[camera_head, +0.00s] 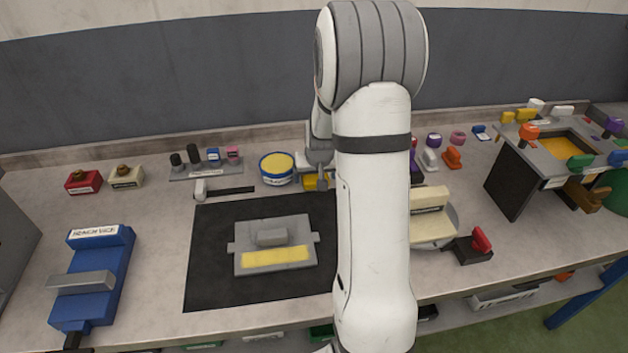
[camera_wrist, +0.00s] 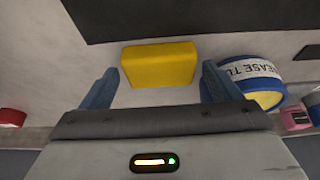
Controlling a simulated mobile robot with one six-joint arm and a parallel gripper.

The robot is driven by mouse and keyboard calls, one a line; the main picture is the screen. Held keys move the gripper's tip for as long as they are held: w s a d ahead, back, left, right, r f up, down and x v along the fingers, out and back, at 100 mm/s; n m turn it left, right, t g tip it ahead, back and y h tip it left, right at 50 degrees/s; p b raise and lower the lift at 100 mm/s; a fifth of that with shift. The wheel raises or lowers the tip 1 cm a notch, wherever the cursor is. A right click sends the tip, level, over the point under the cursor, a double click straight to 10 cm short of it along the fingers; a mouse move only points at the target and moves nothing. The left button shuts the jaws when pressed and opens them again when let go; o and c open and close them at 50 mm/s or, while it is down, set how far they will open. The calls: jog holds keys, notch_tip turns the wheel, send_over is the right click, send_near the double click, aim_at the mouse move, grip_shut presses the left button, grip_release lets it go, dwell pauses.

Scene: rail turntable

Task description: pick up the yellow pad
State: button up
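The yellow pad (camera_wrist: 160,64) is a small yellow block lying on the bench top. In the wrist view it sits between and just beyond the two blue-grey fingers of my gripper (camera_wrist: 158,88), with a gap on each side. In the head view the yellow pad (camera_head: 313,181) shows only in part, below my gripper (camera_head: 318,172) and left of my arm, which hides the rest. My gripper is open and empty. How high the fingers are above the bench is hard to tell.
A blue-and-yellow grease tub (camera_head: 277,168) stands close beside the pad. A black mat (camera_head: 210,265) with a grey plate fixture lies in front. A blue vice (camera_head: 95,275) is at left. A raised stand (camera_head: 512,180) is at right.

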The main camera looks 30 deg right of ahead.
aim_at(316, 178)
jog(key=c, duration=0.8)
notch_tip(316, 178, up, 10)
jog(key=shift+b, duration=0.35)
jog(key=o, duration=0.4)
jog(key=c, duration=0.3)
